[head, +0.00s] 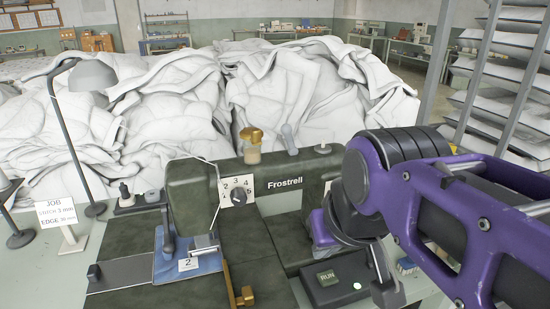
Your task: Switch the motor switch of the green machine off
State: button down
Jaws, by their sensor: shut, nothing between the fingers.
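The green machine (190,190), a dark mottled green sewing machine marked "Frostrell", stands on the table in the head view. My gripper (384,280) hangs from the purple arm at the right, close beside the box's right side. It looks shut and empty. My wrist hides part of the machine's right end, and whether the gripper touches the box cannot be told.
A desk lamp (88,78) and a job card (60,215) stand at the left. White duvet heaps (300,95) fill the space behind. A shelf rack (500,80) is at the right.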

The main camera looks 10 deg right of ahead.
aim_at(369, 264)
jog(key=l+z, duration=0.1)
jog(key=z, duration=0.65)
